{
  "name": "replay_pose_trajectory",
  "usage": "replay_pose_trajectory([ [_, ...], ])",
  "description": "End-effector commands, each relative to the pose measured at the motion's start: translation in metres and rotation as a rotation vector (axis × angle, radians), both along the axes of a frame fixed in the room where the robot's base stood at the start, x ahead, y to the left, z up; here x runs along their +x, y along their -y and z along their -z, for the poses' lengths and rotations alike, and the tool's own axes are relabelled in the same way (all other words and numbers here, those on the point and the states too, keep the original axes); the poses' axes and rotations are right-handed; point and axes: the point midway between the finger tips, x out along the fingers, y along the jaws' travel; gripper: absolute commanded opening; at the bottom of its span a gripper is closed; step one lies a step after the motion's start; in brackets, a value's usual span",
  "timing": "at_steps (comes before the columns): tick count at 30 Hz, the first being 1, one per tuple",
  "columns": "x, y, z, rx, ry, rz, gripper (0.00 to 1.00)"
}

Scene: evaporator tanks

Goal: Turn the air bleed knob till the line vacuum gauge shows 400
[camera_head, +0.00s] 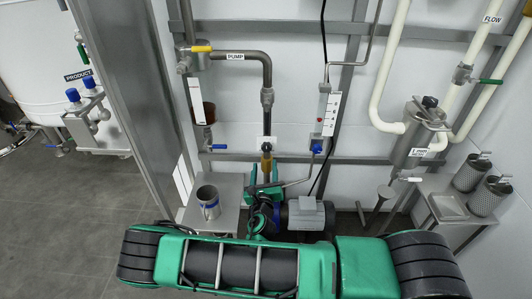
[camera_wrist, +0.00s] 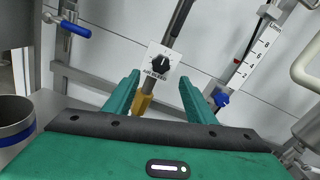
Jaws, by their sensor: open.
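The air bleed knob (camera_wrist: 160,64) is a black round knob with a white pointer mark on a white labelled plate, on the wall ahead in the wrist view. Its pointer looks tilted up and to the right. In the head view the plate (camera_head: 266,141) is small, on the vertical pipe. My gripper (camera_wrist: 159,78) is open and empty, its two green fingers on either side of the view below the knob, apart from it. It also shows in the head view (camera_head: 264,170) below the plate. I cannot make out a line vacuum gauge dial in either view.
A yellow fitting (camera_wrist: 141,103) is below the knob. A blue-handled valve (camera_wrist: 72,29) is at left, a numbered white scale (camera_wrist: 258,55) with a blue knob (camera_wrist: 221,98) at right. A steel cup (camera_head: 208,203) stands on the left shelf; mesh baskets (camera_head: 489,196) are at far right.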

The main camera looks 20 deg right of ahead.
Motion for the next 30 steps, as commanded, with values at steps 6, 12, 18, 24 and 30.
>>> replay_pose_trajectory([
  [6,0.035,0.013,-0.001,0.004,0.004,0.005,0.50],
  [12,0.067,0.023,-0.001,0.005,0.003,0.005,0.50],
  [18,0.087,0.030,-0.001,0.003,0.002,0.004,0.50],
  [24,0.094,0.031,-0.001,0.004,0.001,0.003,0.50],
  [30,0.094,0.031,-0.001,0.004,0.001,0.003,0.50],
])
